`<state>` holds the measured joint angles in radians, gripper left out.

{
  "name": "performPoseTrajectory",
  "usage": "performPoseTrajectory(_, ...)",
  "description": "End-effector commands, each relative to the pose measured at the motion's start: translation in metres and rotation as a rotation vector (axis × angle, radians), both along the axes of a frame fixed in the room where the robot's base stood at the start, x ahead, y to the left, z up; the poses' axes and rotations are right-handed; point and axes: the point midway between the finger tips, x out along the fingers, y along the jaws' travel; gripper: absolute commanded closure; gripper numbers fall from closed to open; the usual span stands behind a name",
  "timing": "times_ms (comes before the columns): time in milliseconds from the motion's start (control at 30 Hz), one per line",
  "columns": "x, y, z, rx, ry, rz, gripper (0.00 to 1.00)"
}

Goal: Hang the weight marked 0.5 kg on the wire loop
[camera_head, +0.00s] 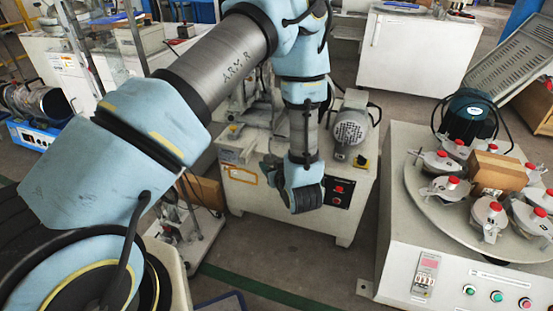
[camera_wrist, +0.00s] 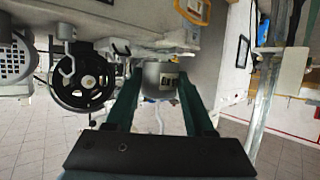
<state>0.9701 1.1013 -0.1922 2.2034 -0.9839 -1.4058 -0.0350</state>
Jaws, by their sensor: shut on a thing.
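In the wrist view, my gripper (camera_wrist: 158,86) has its two dark green fingers on either side of a grey cylindrical weight (camera_wrist: 158,74), and it is shut on it. A small pale label shows on the weight, but its marking is too small to read. A thin pale curved wire (camera_wrist: 159,122) shows below the weight, between the fingers. I cannot tell whether it is the weight's hook or the wire loop. In the head view, my arm reaches down in front of a white machine cabinet (camera_head: 345,222). The weight and my fingertips cannot be made out there.
In the wrist view, a black wheel (camera_wrist: 84,82) with a pale hooked part stands left of the weight. In the head view, a motor (camera_head: 350,132) sits on the cabinet. A round turntable (camera_head: 447,207) with several red-capped fixtures stands at right. A glass-sided frame stands at the left.

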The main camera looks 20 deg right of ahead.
Motion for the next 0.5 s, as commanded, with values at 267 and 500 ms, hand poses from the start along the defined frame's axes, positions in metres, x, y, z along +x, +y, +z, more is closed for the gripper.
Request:
performPoseTrajectory(267,0.016,0.026,-0.072,0.01,0.004,0.054,1.0)
performPoseTrajectory(500,0.034,0.053,-0.13,0.012,0.007,0.116,1.0)
